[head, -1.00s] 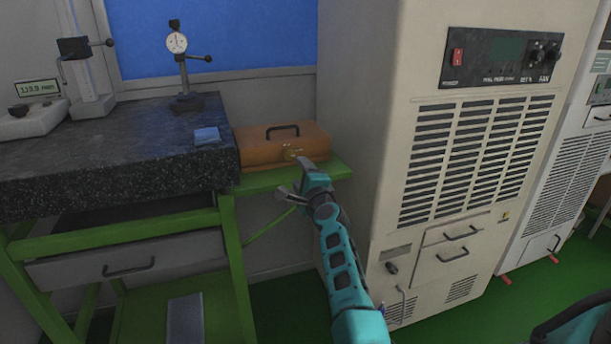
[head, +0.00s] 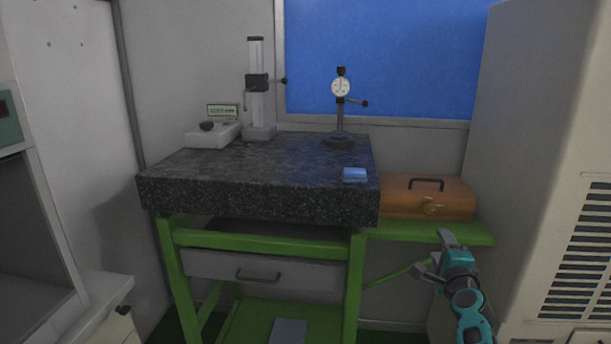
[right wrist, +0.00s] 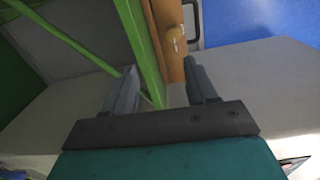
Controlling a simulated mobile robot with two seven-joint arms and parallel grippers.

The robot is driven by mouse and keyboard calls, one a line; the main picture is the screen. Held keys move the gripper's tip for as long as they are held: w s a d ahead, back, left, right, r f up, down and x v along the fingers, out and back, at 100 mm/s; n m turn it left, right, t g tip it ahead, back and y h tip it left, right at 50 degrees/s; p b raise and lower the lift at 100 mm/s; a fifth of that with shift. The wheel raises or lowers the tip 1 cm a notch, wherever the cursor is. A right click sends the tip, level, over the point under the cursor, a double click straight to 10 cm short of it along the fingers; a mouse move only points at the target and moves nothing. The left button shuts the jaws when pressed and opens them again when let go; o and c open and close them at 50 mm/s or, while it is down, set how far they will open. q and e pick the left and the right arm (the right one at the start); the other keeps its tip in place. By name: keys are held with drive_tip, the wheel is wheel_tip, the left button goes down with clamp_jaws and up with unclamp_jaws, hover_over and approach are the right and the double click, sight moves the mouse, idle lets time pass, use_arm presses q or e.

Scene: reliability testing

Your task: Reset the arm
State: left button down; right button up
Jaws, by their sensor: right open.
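My right gripper (head: 436,256) is at the lower right of the head view, in front of and below the green side shelf. In the right wrist view its two fingers (right wrist: 165,88) are spread apart with nothing between them. The wooden case (head: 430,198) with a dark handle and a brass latch sits closed on the green shelf (head: 470,233). The case also shows beyond the fingertips in the right wrist view (right wrist: 167,45). The gripper appears apart from the case. My left gripper is not in view.
A granite table (head: 260,200) on a green frame carries a dial gauge stand (head: 340,110), a height gauge (head: 256,90), a small display instrument (head: 213,132) and a blue cloth (head: 355,174). A tall beige cabinet (head: 530,130) stands close at right. A pale machine (head: 75,130) stands at left.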

drive_tip(key=s+a+f+n+g+y, duration=0.2)
drive_tip(key=s+a+f+n, duration=0.2)
drive_tip(key=s+f+n, duration=0.35)
drive_tip(key=s+a+f+n+g+y, duration=0.1)
drive_tip(key=s+a+f+n, duration=0.4)
drive_tip(key=s+f+n, duration=0.3)
drive_tip(key=s+a+f+n+g+y, duration=0.1)
drive_tip(key=s+a+n, duration=0.3)
drive_tip(key=s, duration=0.5)
drive_tip(key=s+a+f+n+g+y, duration=0.1)
drive_tip(key=s+a+f+n+g, duration=0.1)
drive_tip(key=s, duration=0.7)
drive_tip(key=a+f+n, duration=0.1)
drive_tip(key=a+n, duration=0.1)
drive_tip(key=a, duration=0.1)
drive_tip(key=shift+s+a+f+y, duration=0.2)
drive_tip(key=shift+s+f+y, duration=0.05)
drive_tip(key=shift+s+y, duration=0.1)
